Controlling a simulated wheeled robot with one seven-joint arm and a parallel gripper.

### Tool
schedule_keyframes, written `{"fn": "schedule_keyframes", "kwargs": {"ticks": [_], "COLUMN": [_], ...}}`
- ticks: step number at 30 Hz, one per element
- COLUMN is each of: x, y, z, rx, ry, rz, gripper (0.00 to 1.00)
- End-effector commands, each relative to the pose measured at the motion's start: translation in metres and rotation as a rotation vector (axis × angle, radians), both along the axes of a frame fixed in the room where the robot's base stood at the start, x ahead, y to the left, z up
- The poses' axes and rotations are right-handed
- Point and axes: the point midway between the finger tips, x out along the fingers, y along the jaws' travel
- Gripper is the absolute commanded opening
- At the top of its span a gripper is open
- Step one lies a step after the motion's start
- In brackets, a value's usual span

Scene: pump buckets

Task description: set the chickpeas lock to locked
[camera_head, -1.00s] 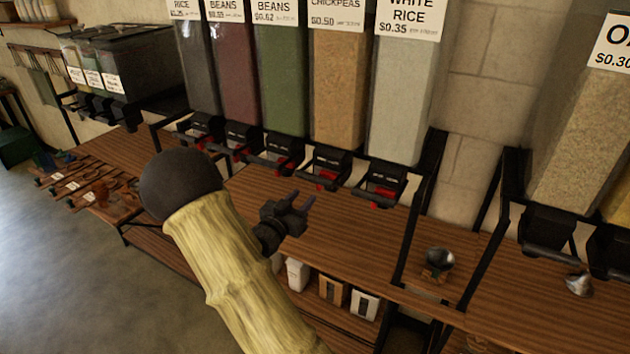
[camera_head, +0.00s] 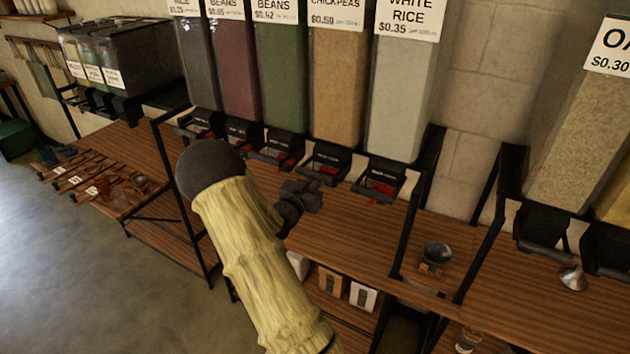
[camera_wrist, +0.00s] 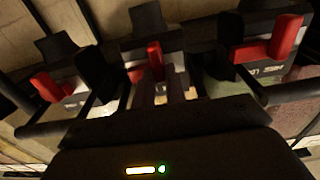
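The chickpeas bin (camera_head: 337,85) is a tall tan column in the head view. Its black dispenser (camera_head: 325,158) below has a red lock piece (camera_head: 327,170). My gripper (camera_head: 308,188) is just in front of and below this dispenser, above the wooden counter. In the wrist view the picture is upside down, and a red lever (camera_wrist: 155,60), probably the chickpeas lock, stands between the two dark fingers of my gripper (camera_wrist: 163,68). The fingers look spread and empty; I see no contact. The exact lock position cannot be read.
The white rice dispenser (camera_head: 378,180) is just to the right and the green bin's dispenser (camera_head: 282,150) to the left. Other red levers flank the middle one in the wrist view (camera_wrist: 285,35).

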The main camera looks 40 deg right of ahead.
Motion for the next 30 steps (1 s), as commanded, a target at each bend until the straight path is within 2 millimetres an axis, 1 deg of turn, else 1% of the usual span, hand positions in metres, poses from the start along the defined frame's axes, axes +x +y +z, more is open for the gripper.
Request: {"fn": "schedule_keyframes", "kwargs": {"ticks": [7,16,25,26,27,29,30], "x": [-0.001,-0.022,-0.026,-0.026,-0.026,-0.026,-0.026], "y": [0.000,-0.009,-0.011,-0.011,-0.011,-0.011,-0.011], "z": [0.000,-0.002,0.000,0.000,0.000,0.000,0.000], "rx": [0.000,-0.001,0.001,0.001,0.001,0.001,0.001], "ry": [0.000,-0.001,0.001,0.001,0.001,0.001,0.001], "rz": [0.000,0.000,-0.004,-0.004,-0.005,-0.004,-0.003], "gripper": [0.00,0.00,0.00,0.15,0.23,0.35,0.35]}}
